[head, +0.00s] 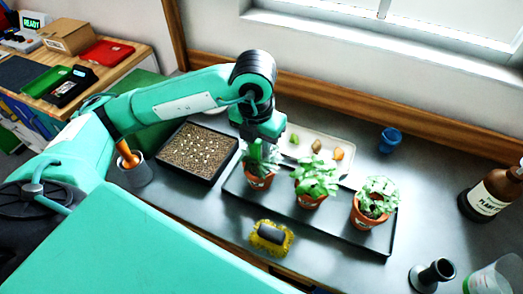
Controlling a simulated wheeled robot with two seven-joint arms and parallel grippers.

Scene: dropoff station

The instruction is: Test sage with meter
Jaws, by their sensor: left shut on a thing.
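Three potted plants stand in a row on a black tray (330,232): a left plant (262,172), a middle plant (316,178) and a right plant (372,200), all in terracotta pots. I cannot read their labels, so I cannot tell which is the sage. My left gripper (262,143) points down at the left plant, close over its leaves. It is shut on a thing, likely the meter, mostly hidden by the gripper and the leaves. I cannot tell whether its tip is in the soil. My right gripper is not in view.
A seed tray (186,172) lies left of the plants. Behind them is a pale tray (322,141) with small coloured pieces. A yellow brush (271,237) lies in front. A blue cup (389,140), a brown bottle (490,192) and a dark funnel-like thing (432,274) stand right.

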